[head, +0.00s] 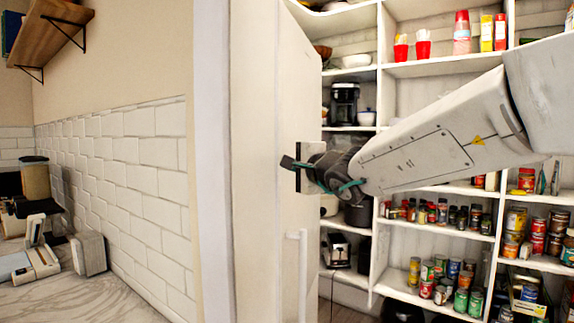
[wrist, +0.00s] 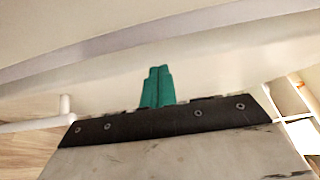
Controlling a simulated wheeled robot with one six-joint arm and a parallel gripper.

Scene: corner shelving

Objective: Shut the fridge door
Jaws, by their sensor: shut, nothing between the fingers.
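The fridge door (head: 298,95) is a tall white panel left of centre in the head view, seen at a steep angle. Its white bar handle (head: 302,275) is low on the face and also shows at the left in the wrist view (wrist: 40,122). My gripper (head: 297,165) is at the door's face, above the handle. In the wrist view its green fingertips (wrist: 157,72) are together, with nothing between them, against the pale door surface (wrist: 225,72). I cannot tell whether they touch it. The inside of the fridge is hidden.
White corner shelves (head: 430,66) with cups, jars and cans stand behind my arm on the right. A tiled wall (head: 120,170), a counter (head: 120,295) with appliances and a wooden wall shelf (head: 55,28) are on the left. Wooden floor (head: 345,312) shows below the shelves.

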